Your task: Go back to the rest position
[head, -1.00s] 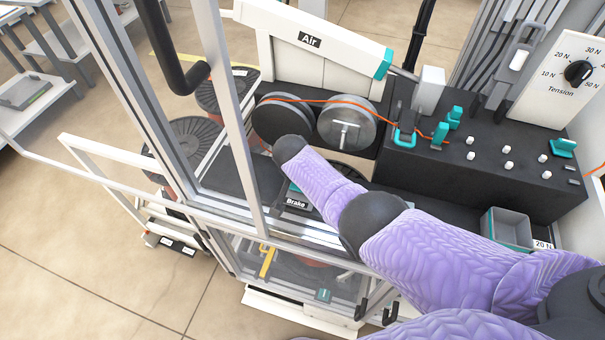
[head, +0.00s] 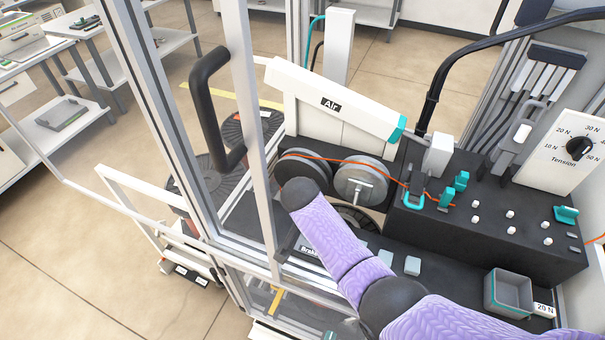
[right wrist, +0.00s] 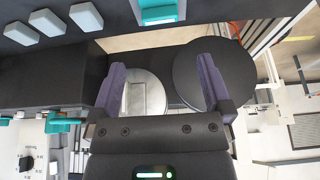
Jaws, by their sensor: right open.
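My right arm (head: 338,237) comes in from the lower right of the head view, and its dark end sits in front of the two wheels. Its gripper fingers are hidden in that view. In the right wrist view my right gripper (right wrist: 158,80) is open, with two purple fingers apart and nothing between them. Behind the fingers are a silver wheel (right wrist: 146,97) and a dark round disc (right wrist: 213,72). In the head view the orange wire (head: 335,160) runs over the wheels (head: 361,185) to the teal clips on the dark panel. My left gripper is not in view.
A framed glass door with a black handle (head: 212,105) stands at the left of the machine. The Air housing (head: 335,105) is behind the wheels. A grey bin (head: 508,292), small grey blocks (head: 412,265) and a Tension dial (head: 579,148) are at right.

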